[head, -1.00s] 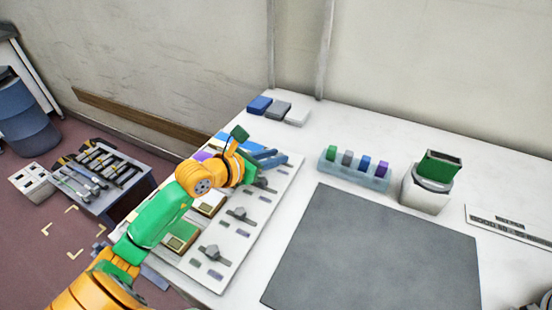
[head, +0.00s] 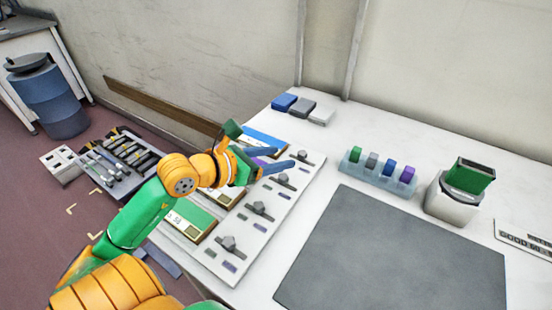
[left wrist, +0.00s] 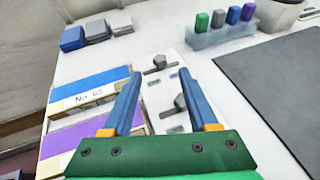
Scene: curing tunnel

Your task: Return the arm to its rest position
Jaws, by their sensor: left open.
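My left arm, orange and green, comes in from the lower left of the head view. Its gripper (head: 284,160) is open and empty, its blue fingers above the white panel (head: 223,258) with grey knobs. In the left wrist view the two fingers (left wrist: 128,103) stand apart, with a knob and a strip of the panel showing between and beyond them. Nothing is between the fingertips. My right gripper is not seen.
The white table holds a dark grey mat (head: 395,255), a clear rack (head: 378,176) of coloured blocks, a white device with a green top (head: 470,177) and three small boxes (head: 302,107). A tool tray (head: 120,160) and blue barrel (head: 47,98) stand left.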

